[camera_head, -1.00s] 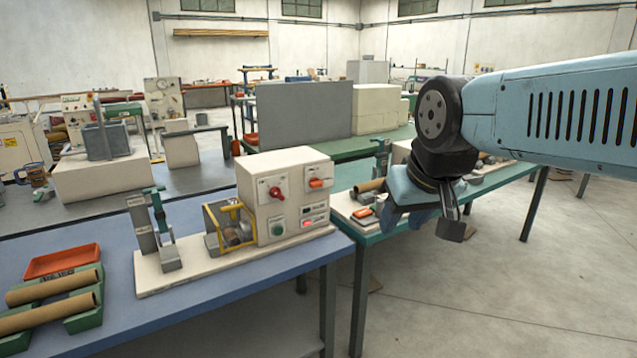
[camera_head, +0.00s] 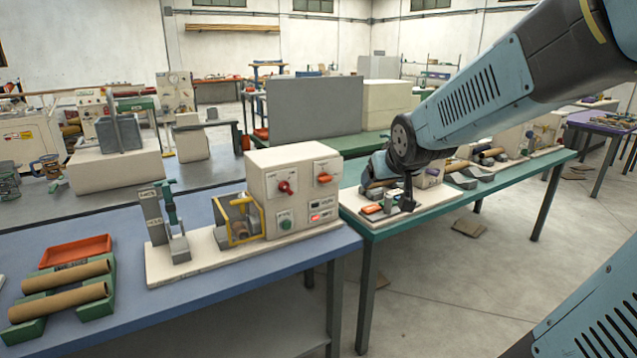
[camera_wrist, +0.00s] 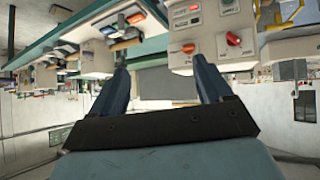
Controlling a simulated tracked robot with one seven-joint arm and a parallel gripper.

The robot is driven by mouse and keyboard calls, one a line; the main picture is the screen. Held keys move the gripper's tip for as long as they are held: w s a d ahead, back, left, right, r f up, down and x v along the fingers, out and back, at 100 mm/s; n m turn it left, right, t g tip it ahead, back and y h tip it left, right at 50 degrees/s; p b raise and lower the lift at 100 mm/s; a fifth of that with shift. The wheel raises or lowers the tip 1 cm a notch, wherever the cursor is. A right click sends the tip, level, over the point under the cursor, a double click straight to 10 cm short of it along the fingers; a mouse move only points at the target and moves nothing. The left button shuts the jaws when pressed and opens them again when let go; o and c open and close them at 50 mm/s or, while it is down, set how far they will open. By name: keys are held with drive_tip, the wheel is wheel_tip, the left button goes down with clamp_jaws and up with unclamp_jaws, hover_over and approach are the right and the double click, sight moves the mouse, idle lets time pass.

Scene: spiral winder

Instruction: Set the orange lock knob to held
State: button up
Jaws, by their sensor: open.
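The orange lock knob (camera_head: 324,178) is on the upper right of the cream control box (camera_head: 262,166); it seems to lie roughly crosswise, and its labels are too small to read. The wrist view, which is upside down, also shows the orange knob (camera_wrist: 188,48), with the red knob (camera_wrist: 233,39) to its right. My gripper (camera_wrist: 163,66) is open and empty, its two dark fingers apart and clear of the panel. In the head view it is to the right of the box, over the green table, partly hidden by my own wrist.
On the same panel are a red knob (camera_head: 285,187), a green button (camera_head: 285,221) and a lit red display (camera_head: 321,216). A yellow guard frame (camera_head: 240,222) stands left of the box. The green table (camera_head: 372,226) on the right holds similar machines.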

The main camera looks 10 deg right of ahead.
drive_tip(key=w+d+f+n+t+y, duration=0.15)
drive_tip(key=w+f+t, duration=0.35)
drive_tip(key=w, duration=0.9)
drive_tip(key=n+t+y, duration=0.2)
drive_tip(key=y, duration=0.3)
approach(328, 180)
drive_tip(key=x, duration=0.9)
drive_tip(key=shift+w, duration=0.15)
